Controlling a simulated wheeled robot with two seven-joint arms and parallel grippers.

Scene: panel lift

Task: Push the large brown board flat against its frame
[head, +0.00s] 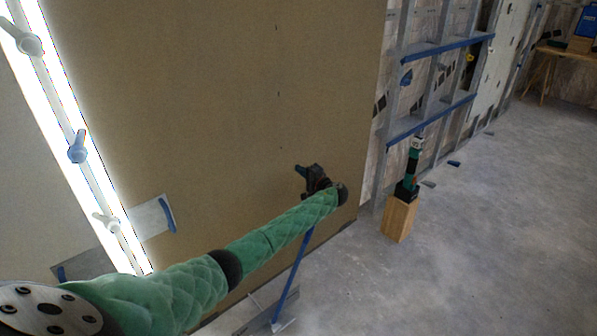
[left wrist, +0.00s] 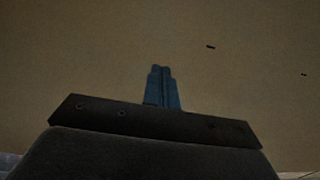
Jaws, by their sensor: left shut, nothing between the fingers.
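The large brown board (head: 230,90) stands upright and fills the middle of the head view. It also fills most of the left wrist view (left wrist: 80,50), with a few small dark marks on it. My left gripper (head: 303,176) is at the lower right part of the board, close to its face. In the left wrist view its two blue fingers (left wrist: 162,86) are together with nothing between them, pointing at the board. I cannot tell whether the fingertips touch it. The frame behind the board is hidden, except metal studs (head: 395,100) at the right edge. My right gripper is not in view.
A green and black tool (head: 410,165) stands on a wooden block (head: 398,218) right of the board. A bright light strip (head: 75,125) runs along the board's left edge. Open concrete floor (head: 490,240) lies to the right.

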